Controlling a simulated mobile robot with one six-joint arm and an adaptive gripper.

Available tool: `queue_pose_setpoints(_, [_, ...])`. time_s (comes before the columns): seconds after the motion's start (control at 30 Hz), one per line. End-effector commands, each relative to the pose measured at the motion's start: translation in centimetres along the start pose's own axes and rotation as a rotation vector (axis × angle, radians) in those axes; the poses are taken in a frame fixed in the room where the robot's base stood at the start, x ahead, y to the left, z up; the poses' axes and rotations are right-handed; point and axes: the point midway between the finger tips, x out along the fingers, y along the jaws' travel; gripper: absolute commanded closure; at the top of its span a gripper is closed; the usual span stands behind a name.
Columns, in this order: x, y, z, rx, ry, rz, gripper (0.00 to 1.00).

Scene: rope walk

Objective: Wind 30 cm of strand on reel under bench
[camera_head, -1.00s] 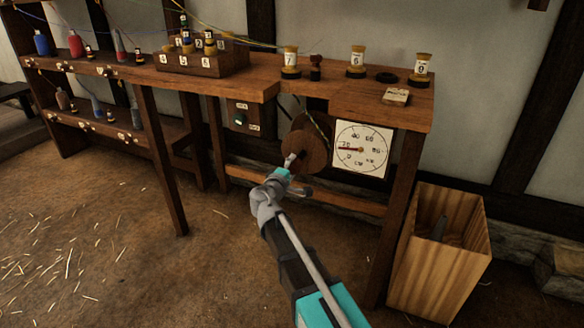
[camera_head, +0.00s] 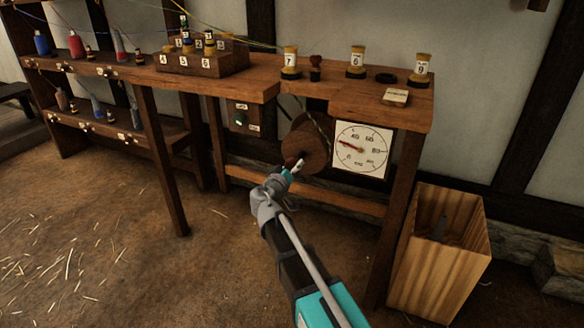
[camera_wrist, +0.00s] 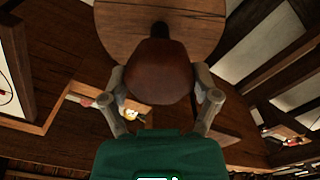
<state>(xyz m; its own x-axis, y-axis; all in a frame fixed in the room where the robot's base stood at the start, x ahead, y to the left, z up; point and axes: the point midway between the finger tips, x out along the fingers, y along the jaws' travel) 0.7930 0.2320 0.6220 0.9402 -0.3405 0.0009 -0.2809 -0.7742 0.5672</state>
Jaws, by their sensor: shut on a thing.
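The wooden reel (camera_head: 308,145) hangs under the bench top (camera_head: 350,108), its round flange facing me. My gripper (camera_head: 297,168) is shut on the reel's crank handle at the lower left of the flange. In the wrist view the handle (camera_wrist: 160,70) is a rounded brown grip standing out from the flange (camera_wrist: 115,25), with a finger on each side of my gripper (camera_wrist: 163,98). A pale strand (camera_head: 318,125) runs down behind the flange; its wound part is hidden. A white dial (camera_head: 372,165) beside the reel has its red needle pointing left and slightly up.
A bench leg (camera_head: 398,205) and a low crossbar (camera_head: 335,198) stand near my arm. A wooden bin (camera_head: 412,260) is at the right. A small switch panel (camera_head: 243,119) is left of the reel. Bobbins (camera_head: 356,66) stand on the bench. The floor in front is open, with straw.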

Motion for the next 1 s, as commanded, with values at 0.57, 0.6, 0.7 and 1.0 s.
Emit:
queue_pose_setpoints(0.57, [0.11, 0.27, 0.19, 0.547, -0.003, 0.006, 0.69])
queue_pose_setpoints(0.6, [0.11, 0.28, 0.20, 0.585, -0.003, 0.006, 0.69])
queue_pose_setpoints(0.7, [0.11, 0.29, 0.21, 0.680, -0.003, 0.006, 0.69])
queue_pose_setpoints(1.0, [0.10, 0.32, 0.24, 0.926, -0.002, 0.007, 0.69])
